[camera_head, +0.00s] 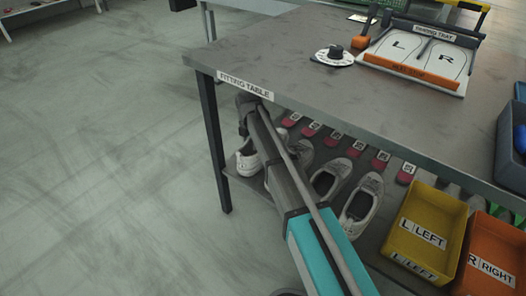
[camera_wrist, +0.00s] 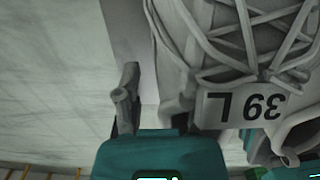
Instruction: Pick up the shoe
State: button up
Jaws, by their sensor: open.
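Several pale lace-up shoes stand on the shelf under the fitting table; one white shoe (camera_head: 248,160) is at the shelf's left end, partly behind my arm. In the wrist view a pale shoe (camera_wrist: 205,45) with crossed laces and an upside-down "39 L" tag (camera_wrist: 243,106) fills the upper right. I cannot tell for sure that these are the same shoe. Whether that finger touches the shoe is unclear. The fingers do not show in the head view.
The fitting table (camera_head: 290,50) overhangs the shelf, its edge close to my arm. A yellow LEFT bin (camera_head: 438,205) and an orange RIGHT bin (camera_head: 506,250) stand at the lower right. A shoe tray (camera_head: 456,86) and a dial (camera_head: 322,57) are on the tabletop. Floor at left is clear.

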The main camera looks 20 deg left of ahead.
grip_shut()
jog(key=shift+r, duration=0.15)
dwell(0.4)
notch_tip(320, 180, up, 10)
jog(key=p, duration=1)
dwell(0.5)
jog(key=shift+w+d, duration=0.15)
jog(key=shift+w, duration=0.15)
dwell(0.4)
